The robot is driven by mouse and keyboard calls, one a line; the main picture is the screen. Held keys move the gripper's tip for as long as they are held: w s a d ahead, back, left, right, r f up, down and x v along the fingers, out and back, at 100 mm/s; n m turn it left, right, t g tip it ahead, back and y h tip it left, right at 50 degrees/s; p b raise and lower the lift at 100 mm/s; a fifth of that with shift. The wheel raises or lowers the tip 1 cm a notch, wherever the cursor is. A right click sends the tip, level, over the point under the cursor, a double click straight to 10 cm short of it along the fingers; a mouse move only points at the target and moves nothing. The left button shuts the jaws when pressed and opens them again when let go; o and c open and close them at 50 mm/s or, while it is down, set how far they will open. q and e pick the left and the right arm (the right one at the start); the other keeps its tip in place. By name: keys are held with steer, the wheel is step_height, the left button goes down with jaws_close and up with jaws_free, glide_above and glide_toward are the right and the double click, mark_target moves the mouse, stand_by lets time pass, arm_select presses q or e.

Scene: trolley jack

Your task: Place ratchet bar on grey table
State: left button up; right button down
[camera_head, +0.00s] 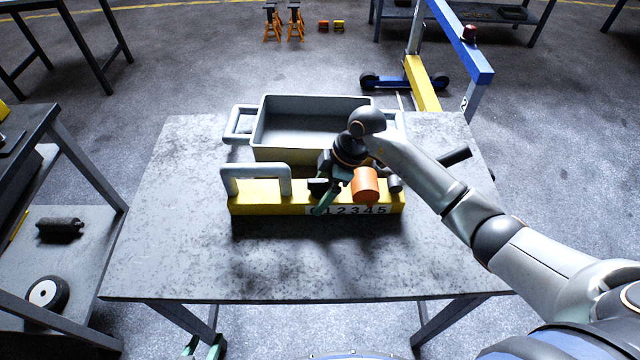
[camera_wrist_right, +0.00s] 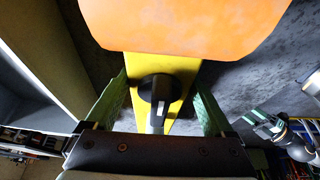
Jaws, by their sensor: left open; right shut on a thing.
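The ratchet bar is a long yellow bar (camera_head: 260,205) with a grey handle at its left end, an orange cylinder and a number strip. It lies across the middle of the grey table (camera_head: 170,250); I cannot tell whether it touches the top. My right gripper (camera_head: 322,200) is shut on it, with green fingers either side of the yellow body (camera_wrist_right: 185,75) in the right wrist view. A dark round knob shows between the fingers. My left gripper (camera_head: 204,346) is open and empty at the table's front edge, partly cut off; it also shows in the right wrist view (camera_wrist_right: 264,122).
A grey tray (camera_head: 256,154) with side handles stands on the table just behind the bar. The table's front and left are clear. A dark shelf table (camera_head: 75,150) stands at the left. A blue and yellow hoist (camera_head: 420,85) stands behind.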

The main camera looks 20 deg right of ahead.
jaws_free()
steer(key=v, duration=1.2)
steer(key=shift+s, duration=0.1)
